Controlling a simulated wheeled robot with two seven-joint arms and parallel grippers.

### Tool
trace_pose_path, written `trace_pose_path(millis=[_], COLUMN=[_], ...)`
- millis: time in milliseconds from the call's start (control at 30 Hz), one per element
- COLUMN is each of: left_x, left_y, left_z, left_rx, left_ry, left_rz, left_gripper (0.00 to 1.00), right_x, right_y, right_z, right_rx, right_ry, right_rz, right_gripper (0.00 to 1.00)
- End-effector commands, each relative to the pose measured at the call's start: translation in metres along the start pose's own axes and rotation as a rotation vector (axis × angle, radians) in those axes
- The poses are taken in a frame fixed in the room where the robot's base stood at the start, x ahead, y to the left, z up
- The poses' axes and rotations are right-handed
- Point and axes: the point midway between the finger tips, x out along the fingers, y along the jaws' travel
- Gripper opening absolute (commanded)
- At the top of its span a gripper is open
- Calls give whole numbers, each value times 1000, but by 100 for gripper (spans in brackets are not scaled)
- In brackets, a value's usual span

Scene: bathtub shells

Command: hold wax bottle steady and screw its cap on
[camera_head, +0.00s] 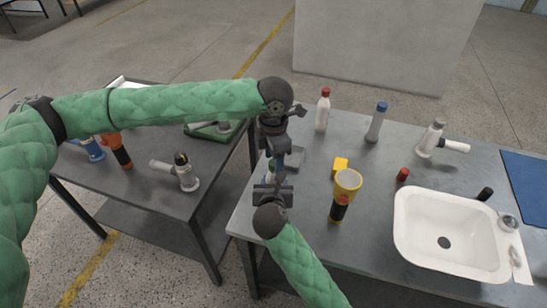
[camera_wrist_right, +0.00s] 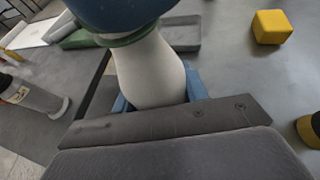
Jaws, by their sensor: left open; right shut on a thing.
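A white bottle (camera_wrist_right: 150,70) stands upright in the right wrist view, widening toward its base. A large dark blue cap-like part (camera_wrist_right: 120,12) sits at its top, with a green ring (camera_wrist_right: 135,37) below; the top is cut off by the frame. My right gripper (camera_head: 271,190) is shut on the bottle; its blue finger pads (camera_wrist_right: 195,85) show at both sides. In the head view the bottle is mostly hidden by my grippers. My left gripper (camera_head: 281,152) is open, pointing down just above my right gripper at the bottle's top. Whether it touches the cap cannot be told.
The grey table (camera_head: 300,215) holds a yellow block (camera_head: 340,165), a yellow-headed flashlight (camera_head: 346,184), a loose red cap (camera_head: 402,174), a black cap (camera_head: 485,194) and a white basin (camera_head: 412,215). Several bottles stand behind, including a red-capped one (camera_head: 322,112). A second table (camera_head: 150,190) stands left.

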Motion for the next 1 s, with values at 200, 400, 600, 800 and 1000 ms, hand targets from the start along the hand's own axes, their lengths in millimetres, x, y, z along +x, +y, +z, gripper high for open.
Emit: trace_pose_path(millis=[200,400,600,800,1000], left_x=[-24,-40,-41,-49,-58], left_y=[1,0,0,1,1], left_z=[0,0,0,4,6], left_rx=[0,0,0,1,-134], left_ry=[-2,-1,0,-14,-23], left_rz=[3,1,0,5,2], left_gripper=[49,49,49,45,45], right_x=[0,0,0,0,0], right_y=[0,0,0,0,0], right_z=[0,0,0,0,0], right_rx=[0,0,0,0,0], right_ry=[0,0,0,0,0], right_rz=[0,0,0,0,0], right_gripper=[0,0,0,0,0])
